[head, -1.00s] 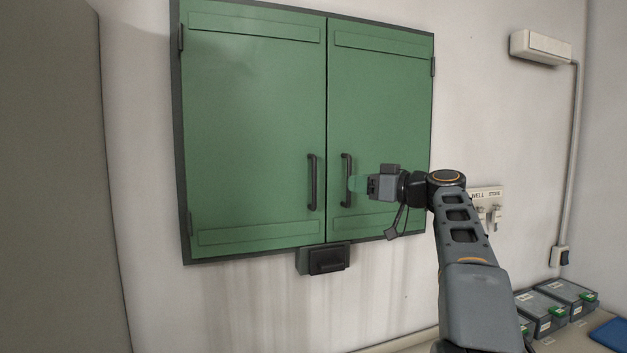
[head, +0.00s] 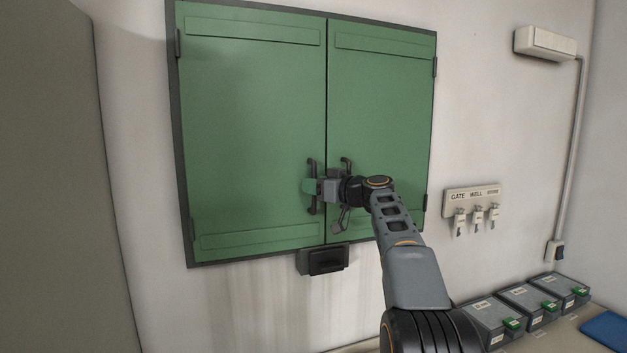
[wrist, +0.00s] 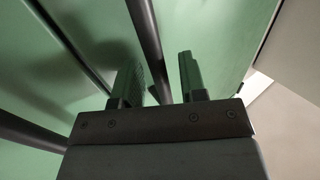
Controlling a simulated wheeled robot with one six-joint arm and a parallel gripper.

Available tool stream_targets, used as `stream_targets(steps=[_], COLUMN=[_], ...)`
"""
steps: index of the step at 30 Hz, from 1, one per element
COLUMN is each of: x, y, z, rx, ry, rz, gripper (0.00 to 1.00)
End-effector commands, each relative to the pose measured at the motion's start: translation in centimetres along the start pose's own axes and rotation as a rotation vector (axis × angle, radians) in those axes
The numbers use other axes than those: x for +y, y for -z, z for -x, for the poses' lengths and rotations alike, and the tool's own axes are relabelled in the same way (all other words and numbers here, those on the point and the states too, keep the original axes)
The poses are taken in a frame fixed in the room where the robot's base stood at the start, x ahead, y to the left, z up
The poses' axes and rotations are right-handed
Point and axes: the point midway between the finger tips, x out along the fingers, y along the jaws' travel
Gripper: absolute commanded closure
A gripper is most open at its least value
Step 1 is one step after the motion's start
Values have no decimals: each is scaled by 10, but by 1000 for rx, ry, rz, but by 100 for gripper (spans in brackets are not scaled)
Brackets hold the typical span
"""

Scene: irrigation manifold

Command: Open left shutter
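The left shutter (head: 250,120) is a green panel, closed flush in its dark frame beside the closed right shutter (head: 380,120). Its dark vertical bar handle (head: 312,168) is near the centre seam, partly covered by my gripper (head: 309,186). In the wrist view my gripper (wrist: 158,82) has its green fingers apart. The dark handle bar (wrist: 146,35) passes between them in the picture, nearer the left finger, with a gap to the right finger. I cannot tell whether either finger touches it. The right shutter's handle (head: 346,163) is just behind my wrist.
A dark latch-like box (head: 325,260) is mounted under the shutters at the seam. A key rack (head: 472,197) hangs on the wall to the right. Several grey boxes (head: 528,302) stand on a bench at lower right. A grey panel (head: 50,180) rises at the left edge.

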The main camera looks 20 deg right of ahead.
Motion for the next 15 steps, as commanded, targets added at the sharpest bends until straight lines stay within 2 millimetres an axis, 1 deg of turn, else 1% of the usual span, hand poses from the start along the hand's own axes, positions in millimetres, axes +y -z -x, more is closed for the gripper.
stream_targets(steps=[3, 11, 15], x=[0, 0, 0], y=[0, 0, 0], z=[-4, -4, -4], rx=[0, 0, 0], ry=[0, -1, 0], rz=[0, 0, 0], gripper=[61, 61, 74])
